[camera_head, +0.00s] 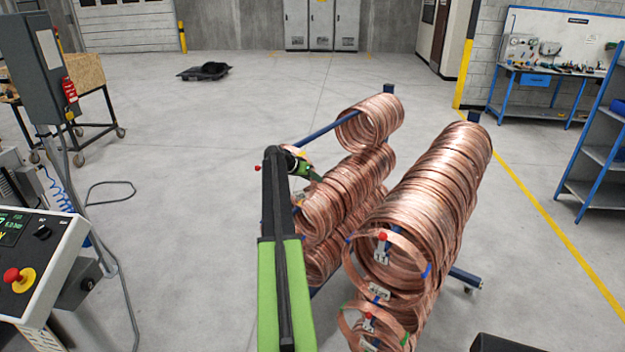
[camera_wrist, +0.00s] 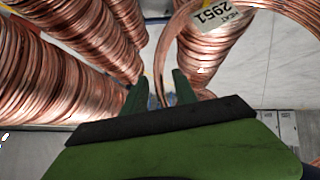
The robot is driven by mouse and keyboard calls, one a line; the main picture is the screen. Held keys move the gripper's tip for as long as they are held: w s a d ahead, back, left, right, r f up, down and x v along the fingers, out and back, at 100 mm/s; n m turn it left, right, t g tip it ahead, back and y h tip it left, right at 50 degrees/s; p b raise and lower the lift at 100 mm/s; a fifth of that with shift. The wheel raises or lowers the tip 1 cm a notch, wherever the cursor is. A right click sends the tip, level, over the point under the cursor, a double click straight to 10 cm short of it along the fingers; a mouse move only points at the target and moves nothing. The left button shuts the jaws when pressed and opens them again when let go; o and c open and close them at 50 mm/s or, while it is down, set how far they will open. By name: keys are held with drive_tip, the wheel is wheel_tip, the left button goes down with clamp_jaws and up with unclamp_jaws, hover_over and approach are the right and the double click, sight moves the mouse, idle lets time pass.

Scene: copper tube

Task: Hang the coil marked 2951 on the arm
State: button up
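The coil marked 2951 (camera_wrist: 178,65) is a thin copper ring with a pale tag reading 2951 (camera_wrist: 213,14) in the wrist view. The tag is at the top, away from my fingers. My gripper (camera_wrist: 160,92) has its two green fingers on either side of the ring's strand and appears shut on it. In the head view, my gripper (camera_head: 308,173) is just above the front of the left coil row, so the held coil merges with the coils behind. A blue arm (camera_head: 322,132) with a red tip (camera_head: 257,168) passes behind my arm; its front stretch is bare.
Coils (camera_head: 370,120) hang at the back of that blue arm. Stacked coils (camera_head: 345,195) fill the left side below it. A long row of coils (camera_head: 440,190) with tags and red tips stands right. A control panel (camera_head: 40,265) is at left.

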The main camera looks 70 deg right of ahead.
drive_tip(key=shift+a+r, duration=0.1)
drive_tip(key=p+v, duration=1.1)
drive_tip(key=v, duration=0.6)
drive_tip(key=shift+p, duration=0.35)
